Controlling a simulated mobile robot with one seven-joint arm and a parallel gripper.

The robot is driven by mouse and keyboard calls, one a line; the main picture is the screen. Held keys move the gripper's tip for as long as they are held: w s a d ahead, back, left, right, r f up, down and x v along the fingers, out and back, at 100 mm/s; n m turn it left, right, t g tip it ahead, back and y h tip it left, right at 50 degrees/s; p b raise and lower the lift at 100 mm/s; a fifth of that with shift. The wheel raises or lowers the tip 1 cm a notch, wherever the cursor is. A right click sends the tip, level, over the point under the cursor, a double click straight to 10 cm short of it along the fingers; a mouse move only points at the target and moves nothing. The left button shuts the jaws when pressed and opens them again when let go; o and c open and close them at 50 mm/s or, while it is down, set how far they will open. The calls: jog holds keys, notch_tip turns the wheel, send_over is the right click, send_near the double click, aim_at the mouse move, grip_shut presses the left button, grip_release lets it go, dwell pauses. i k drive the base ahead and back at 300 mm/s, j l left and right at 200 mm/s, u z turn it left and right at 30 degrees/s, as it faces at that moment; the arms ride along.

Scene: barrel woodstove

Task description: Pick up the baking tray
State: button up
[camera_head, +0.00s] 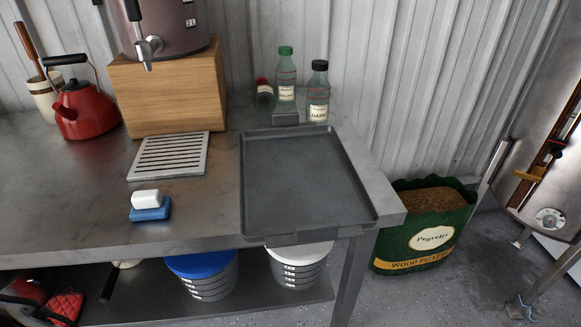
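The dark grey baking tray (302,186) lies flat on the metal table at its right end. It is rectangular with a low rim, and it looks empty. Its front edge, with a handle tab, reaches to or slightly past the table's front edge. Its back edge is close to the small bottles. My gripper is not in view.
Bottles (318,92) stand behind the tray. A slatted grate (170,155) and a sponge with soap (150,207) lie left of it. A wooden box (170,90) bears an urn; a red kettle (86,108) stands left. A pellet bag (425,222) stands on the floor right.

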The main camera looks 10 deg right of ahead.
aim_at(299, 184)
jog(key=l+u, duration=0.1)
jog(key=l, duration=0.3)
jog(key=k+l+u, duration=0.1)
jog(key=l, duration=0.3)
jog(key=k+l+u, duration=0.1)
jog(key=l, duration=0.3)
jog(key=k+l+u, duration=0.15)
jog(key=l, duration=0.25)
jog(key=k+l+u, duration=0.1)
jog(key=l, duration=0.25)
jog(key=k+l+u, duration=0.1)
jog(key=l, duration=0.25)
jog(key=i+l, duration=0.1)
jog(key=i, duration=0.3)
